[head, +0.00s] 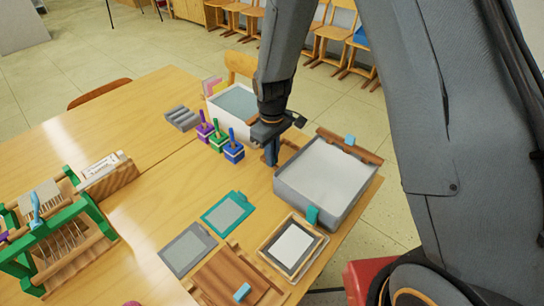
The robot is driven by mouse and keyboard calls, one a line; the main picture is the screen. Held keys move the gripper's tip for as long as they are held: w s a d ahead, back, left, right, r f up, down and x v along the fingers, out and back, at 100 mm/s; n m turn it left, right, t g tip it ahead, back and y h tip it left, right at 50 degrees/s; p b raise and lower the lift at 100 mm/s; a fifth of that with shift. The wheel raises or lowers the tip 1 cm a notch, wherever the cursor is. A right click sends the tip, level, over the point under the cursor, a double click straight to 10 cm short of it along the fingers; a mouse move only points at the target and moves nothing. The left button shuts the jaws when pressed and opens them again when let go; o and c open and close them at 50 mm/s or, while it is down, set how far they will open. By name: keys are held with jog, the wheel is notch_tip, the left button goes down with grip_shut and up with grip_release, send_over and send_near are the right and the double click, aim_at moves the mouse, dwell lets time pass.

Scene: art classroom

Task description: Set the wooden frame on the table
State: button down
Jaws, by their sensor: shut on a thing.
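My gripper (270,152) points down at the left back side of the grey tub. It is shut on a small brown wooden piece (264,157), mostly hidden by the fingers. I cannot tell whether this belongs to a larger frame. A wooden frame (318,241) with a white sheet inside lies flat on the table (150,228) near its right edge, in front of the tub and apart from my gripper.
The grey tub (312,200) holds pale white contents. A wooden bar (330,142) lies along its back. A wooden board (222,274), a teal panel (227,213) and a grey panel (187,249) lie in front. Stamps (218,140) stand left of my gripper; a green rack (98,232) stands far left.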

jog(key=shift+f, duration=0.3)
jog(key=shift+f, duration=0.3)
jog(key=shift+f, duration=0.45)
dwell(1.4)
dwell(0.4)
jog(key=c, duration=1.8)
grip_release()
jog(key=shift+r, duration=0.15)
jog(key=shift+r+b, duration=1)
jog(key=shift+r, duration=2.8)
